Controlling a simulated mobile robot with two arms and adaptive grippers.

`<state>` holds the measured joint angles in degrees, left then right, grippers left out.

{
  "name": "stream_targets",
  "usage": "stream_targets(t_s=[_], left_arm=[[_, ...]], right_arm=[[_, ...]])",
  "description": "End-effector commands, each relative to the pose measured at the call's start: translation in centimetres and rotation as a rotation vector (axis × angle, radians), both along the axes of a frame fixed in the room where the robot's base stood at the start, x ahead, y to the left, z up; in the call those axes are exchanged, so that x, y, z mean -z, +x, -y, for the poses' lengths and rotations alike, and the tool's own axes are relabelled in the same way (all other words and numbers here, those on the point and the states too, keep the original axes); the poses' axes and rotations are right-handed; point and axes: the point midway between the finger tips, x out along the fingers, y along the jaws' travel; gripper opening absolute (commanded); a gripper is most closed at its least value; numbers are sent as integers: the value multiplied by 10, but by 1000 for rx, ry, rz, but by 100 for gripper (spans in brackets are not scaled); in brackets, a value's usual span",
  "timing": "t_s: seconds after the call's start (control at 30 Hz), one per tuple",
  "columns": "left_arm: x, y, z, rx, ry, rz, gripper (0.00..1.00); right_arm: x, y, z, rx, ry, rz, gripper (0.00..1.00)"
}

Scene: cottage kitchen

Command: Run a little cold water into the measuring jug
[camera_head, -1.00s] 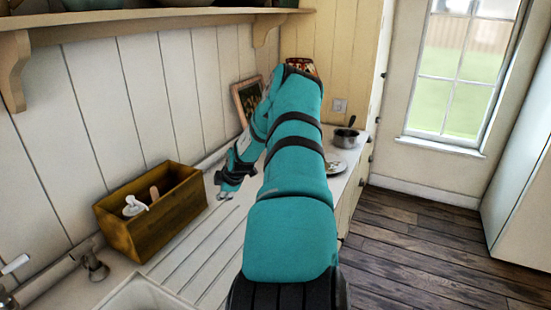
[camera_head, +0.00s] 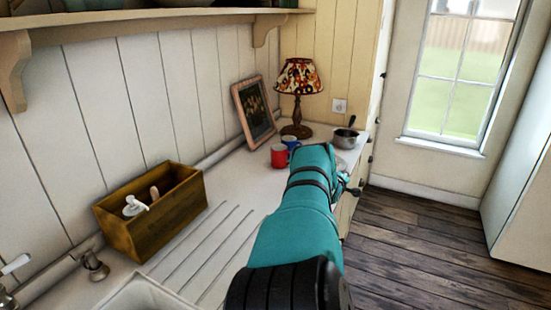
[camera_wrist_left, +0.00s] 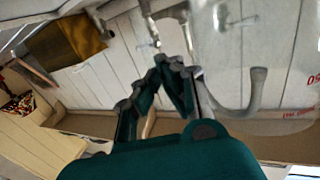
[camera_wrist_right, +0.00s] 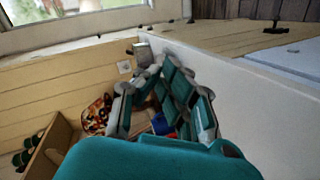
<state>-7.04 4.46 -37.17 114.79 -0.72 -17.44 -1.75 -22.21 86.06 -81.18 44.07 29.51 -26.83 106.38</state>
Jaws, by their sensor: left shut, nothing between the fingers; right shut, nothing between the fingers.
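The clear measuring jug (camera_wrist_left: 300,95), with red markings, shows close up at the right of the left wrist view. A chrome tap (camera_head: 93,264) stands behind the sink. Another fitting with a white lever (camera_head: 15,264) is cut by the left edge. My left gripper (camera_wrist_left: 170,62) is shut and empty, beside the jug in the left wrist view; it is outside the head view. My right gripper (camera_wrist_right: 152,72) is shut and empty near the counter's front edge. It is small and partly hidden in the head view (camera_head: 354,190).
A wooden box (camera_head: 150,225) with a white pump bottle stands behind the draining grooves. Farther back are a red mug (camera_head: 279,156), a blue mug (camera_head: 291,143), a lamp (camera_head: 299,77), a picture frame (camera_head: 254,110) and a saucepan (camera_head: 345,138). The draining area is clear.

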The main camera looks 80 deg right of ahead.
Motion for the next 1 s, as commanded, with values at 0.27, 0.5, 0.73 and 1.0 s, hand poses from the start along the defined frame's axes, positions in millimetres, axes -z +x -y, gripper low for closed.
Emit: stream_targets(t_s=[0.27, 0.5, 0.73, 1.0], left_arm=[[-2, 0, 0, 0, -1, 5, 0], [-2, 0, 0, 0, -1, 5, 0], [-2, 0, 0, 0, -1, 5, 0], [-2, 0, 0, 0, -1, 5, 0]], right_arm=[[128, -32, -69, -286, 423, -472, 0], [222, -59, -149, -615, 753, -824, 0], [298, -84, -239, -989, 1012, -1095, 0], [377, -79, -355, -1343, 1155, -1166, 0]])
